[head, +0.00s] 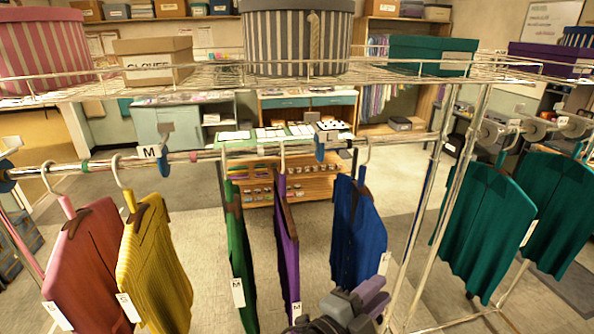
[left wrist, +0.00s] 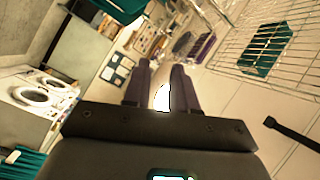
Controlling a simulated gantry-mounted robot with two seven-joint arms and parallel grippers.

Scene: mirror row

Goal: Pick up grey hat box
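The grey hat box (head: 285,43) is a large round box with grey and pale stripes and a grey lid. It stands on the wire shelf above the clothes rail, at the top middle of the head view, its top close to the picture's edge. A pale cord hangs down its front. My left gripper (head: 378,291) is low in the head view, below and to the right of the box and well apart from it. In the left wrist view its two fingers (left wrist: 160,68) stand apart with nothing held between them. My right gripper is in neither view.
The wire shelf (head: 205,79) also holds a pink striped round box (head: 42,45), a beige gloves box (head: 152,60), a teal box (head: 432,55) and a purple box (head: 550,58). Below hang several garments, including a blue shirt (head: 357,235). A chrome upright (head: 450,200) stands beside my left gripper.

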